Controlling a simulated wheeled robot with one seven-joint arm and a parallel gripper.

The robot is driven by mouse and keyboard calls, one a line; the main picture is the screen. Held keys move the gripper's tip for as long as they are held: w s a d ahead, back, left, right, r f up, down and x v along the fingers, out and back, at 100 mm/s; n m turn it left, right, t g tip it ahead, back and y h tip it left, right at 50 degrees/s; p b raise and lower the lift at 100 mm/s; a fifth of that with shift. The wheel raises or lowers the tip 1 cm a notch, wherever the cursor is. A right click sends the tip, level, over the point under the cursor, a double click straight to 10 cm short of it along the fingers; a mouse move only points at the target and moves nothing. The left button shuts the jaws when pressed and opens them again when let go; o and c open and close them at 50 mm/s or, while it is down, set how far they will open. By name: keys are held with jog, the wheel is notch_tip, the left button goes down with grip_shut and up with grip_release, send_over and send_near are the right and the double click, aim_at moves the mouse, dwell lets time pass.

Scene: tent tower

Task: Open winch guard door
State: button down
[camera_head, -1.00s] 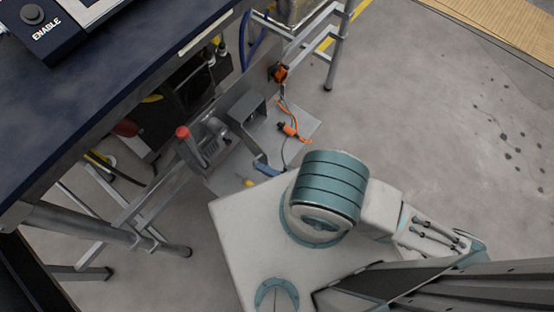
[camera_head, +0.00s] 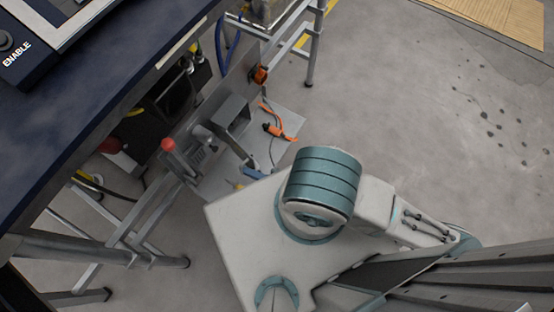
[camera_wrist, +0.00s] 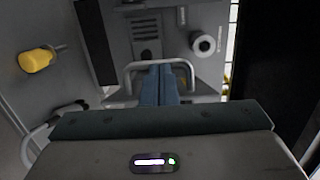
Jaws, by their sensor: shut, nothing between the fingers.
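In the wrist view, a grey panel (camera_wrist: 178,52), which looks like the winch guard door, fills the upper middle. It has a pale U-shaped handle (camera_wrist: 187,66), a slotted vent and a round knob (camera_wrist: 204,43). My gripper (camera_wrist: 158,68) is shut, with its two blue fingers side by side inside the handle's outline. I cannot tell whether they touch the handle or pass behind its bar. In the head view, my gripper (camera_head: 252,172) shows small beside the grey winch unit (camera_head: 230,115), and my arm hides part of this area. The door's edges and hinge are not clear.
A red-topped post (camera_head: 168,145) stands left of the unit. Orange connectors (camera_head: 278,131) and a cable lie to its right. A dark blue console table (camera_head: 90,100) overhangs at left. A yellow knob (camera_wrist: 36,60) is left in the wrist view. Open floor (camera_head: 400,110) lies right.

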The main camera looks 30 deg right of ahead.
jog(key=v, duration=1.3)
jog(key=shift+s+d, duration=0.2)
jog(key=shift+s, duration=0.1)
